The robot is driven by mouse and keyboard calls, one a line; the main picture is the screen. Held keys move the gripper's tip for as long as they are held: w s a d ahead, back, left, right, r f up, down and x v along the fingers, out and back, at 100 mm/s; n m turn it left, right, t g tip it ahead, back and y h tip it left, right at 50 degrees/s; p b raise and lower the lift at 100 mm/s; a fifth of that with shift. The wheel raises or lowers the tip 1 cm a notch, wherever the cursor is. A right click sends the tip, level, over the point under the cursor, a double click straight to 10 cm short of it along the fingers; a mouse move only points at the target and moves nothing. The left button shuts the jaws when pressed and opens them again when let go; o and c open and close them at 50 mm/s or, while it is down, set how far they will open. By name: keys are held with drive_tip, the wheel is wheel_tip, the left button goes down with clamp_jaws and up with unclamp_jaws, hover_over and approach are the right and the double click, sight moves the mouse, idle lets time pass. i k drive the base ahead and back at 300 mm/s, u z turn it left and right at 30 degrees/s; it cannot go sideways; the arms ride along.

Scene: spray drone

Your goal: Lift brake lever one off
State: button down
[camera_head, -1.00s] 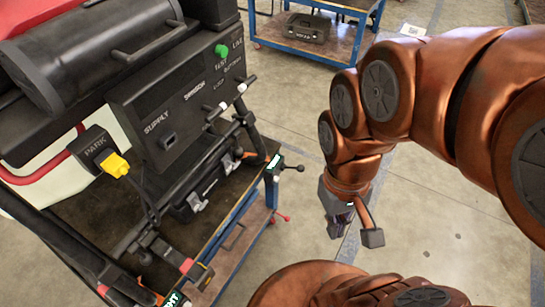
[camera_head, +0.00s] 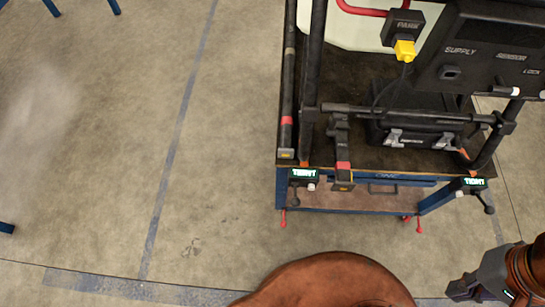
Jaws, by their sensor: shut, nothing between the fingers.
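The blue-framed cart (camera_head: 430,205) carries the drone at the upper right. Small red levers show low at its near side, one at the left leg (camera_head: 283,217) and one at the right (camera_head: 418,224). I cannot read which of them is brake lever one. My gripper (camera_head: 462,290) is at the lower right edge, shut and empty. It is well apart from the cart and the levers, on the near side of them. Part of it is cut off by the frame.
Two clamps with lit displays, left (camera_head: 303,174) and right (camera_head: 474,183), stick out from the cart's front edge. A black case (camera_head: 420,130) lies on the cart top. A yellow plug (camera_head: 404,50) sits in the PARK box.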

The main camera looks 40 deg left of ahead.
sight(284, 224)
drive_tip(key=u, duration=0.45)
drive_tip(key=k, duration=1.1)
drive_tip(key=u, duration=0.8)
drive_tip(key=i, duration=0.45)
drive_tip(key=z, duration=1.1)
drive_tip(key=k, duration=0.85)
drive_tip(key=u, duration=1.35)
